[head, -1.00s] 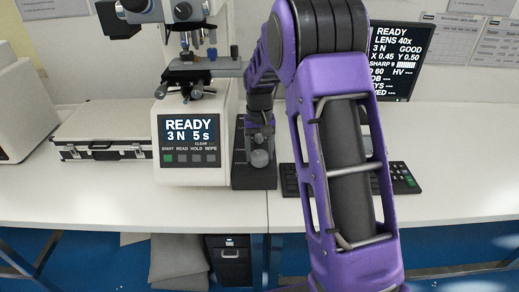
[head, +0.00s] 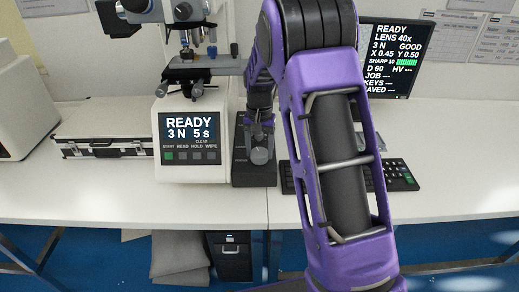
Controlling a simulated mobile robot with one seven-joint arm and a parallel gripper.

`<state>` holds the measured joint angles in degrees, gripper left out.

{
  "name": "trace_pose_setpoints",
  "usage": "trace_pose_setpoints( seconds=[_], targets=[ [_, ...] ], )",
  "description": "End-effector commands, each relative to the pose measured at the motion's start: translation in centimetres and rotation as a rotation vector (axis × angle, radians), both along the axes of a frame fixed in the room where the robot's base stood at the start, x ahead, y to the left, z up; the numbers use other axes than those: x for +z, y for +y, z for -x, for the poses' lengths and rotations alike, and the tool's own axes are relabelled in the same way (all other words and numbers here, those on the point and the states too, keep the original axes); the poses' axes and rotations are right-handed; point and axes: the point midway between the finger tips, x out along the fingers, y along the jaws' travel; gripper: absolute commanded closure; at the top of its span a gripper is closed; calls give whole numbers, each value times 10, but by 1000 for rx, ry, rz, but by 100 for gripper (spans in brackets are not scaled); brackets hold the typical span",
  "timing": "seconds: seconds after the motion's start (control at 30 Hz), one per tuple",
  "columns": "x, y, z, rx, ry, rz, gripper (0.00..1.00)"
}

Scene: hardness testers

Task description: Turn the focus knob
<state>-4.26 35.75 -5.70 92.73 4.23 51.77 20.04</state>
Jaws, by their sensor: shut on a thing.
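The hardness tester (head: 187,170) stands on the white bench, its front display reading READY, 3 N, 5 s. A dark box (head: 254,177) stands against its right side, with the round grey focus knob (head: 260,157) at its front. My gripper (head: 260,139) reaches down to the knob from behind my purple arm and is shut on it. The fingertips are small and partly hidden. The monitor (head: 401,60) behind my arm reads READY, LENS 40x, GOOD, X 0.45, Y 0.50, SHARP 10 with a green bar, D 60 and HV blank.
The stage (head: 195,70) and lens turret sit above the tester's display. A silver case (head: 100,131) lies at its left. A black keyboard (head: 398,176) is partly hidden behind my arm. The front of the bench (head: 120,195) is clear.

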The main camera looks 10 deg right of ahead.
Motion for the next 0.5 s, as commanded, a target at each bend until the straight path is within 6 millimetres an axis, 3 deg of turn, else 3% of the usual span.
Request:
trace_pose_setpoints(
  seconds=[0.07, 0.1, 0.2, 0.27, 0.5],
  targets=[
    [1, 0, -1, 1, -4, 0, 89],
    [1, 0, -1, 1, -4, 0, 30],
    [1, 0, -1, 1, -3, 0, 12],
    [1, 0, -1, 1, -3, 0, 4],
    [0, 0, 0, 1, -1, -1, 4]
  ],
)
